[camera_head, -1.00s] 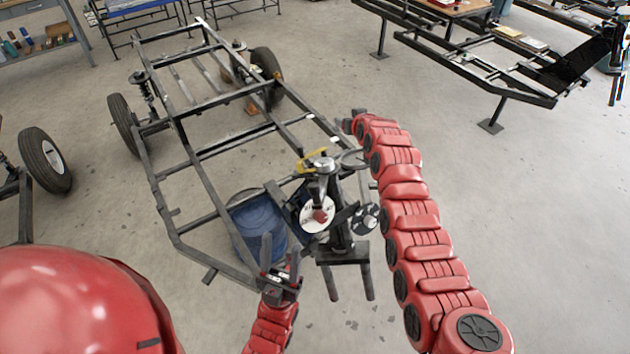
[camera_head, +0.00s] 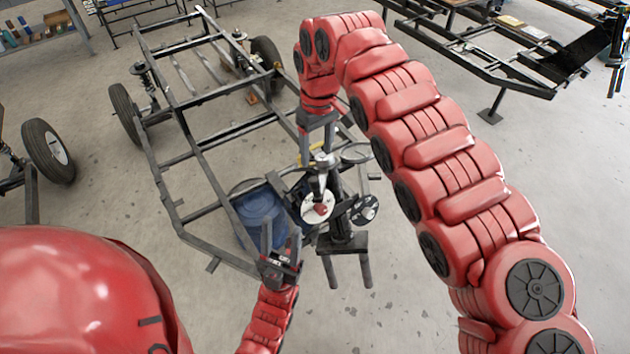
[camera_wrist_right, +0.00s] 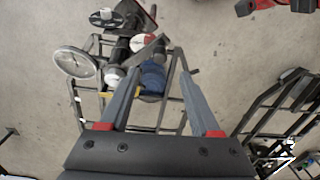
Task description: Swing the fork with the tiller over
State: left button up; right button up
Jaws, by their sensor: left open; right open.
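The fork assembly stands at the near end of the frame: a dark upright column with a pale disc with a red centre (camera_head: 317,207) and a dark disc (camera_head: 364,209). A grey rounded cap (camera_head: 323,160) sits on top. I cannot clearly pick out the tiller; a yellow part shows near the cap, partly hidden by my right gripper. My right gripper (camera_head: 318,158) is open, pointing down just over the cap; in the right wrist view its fingers (camera_wrist_right: 161,74) hold nothing, with the fork parts at left. My left gripper (camera_head: 281,235) is open and empty, left of the fork.
The dark tube chassis (camera_head: 187,150) with wheels stretches away behind the fork. A blue drum (camera_head: 260,215) stands under its near end. Another wheel (camera_head: 48,150) is at left, and another frame (camera_head: 470,60) at upper right.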

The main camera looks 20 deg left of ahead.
aim_at(314, 180)
jog(key=f+p, duration=0.1)
jog(key=f, duration=0.4)
jog(key=f+p, duration=0.2)
jog(key=f, duration=0.3)
jog(key=shift+s+a+f, duration=0.2)
jog(key=shift+f, duration=0.7)
grip_shut()
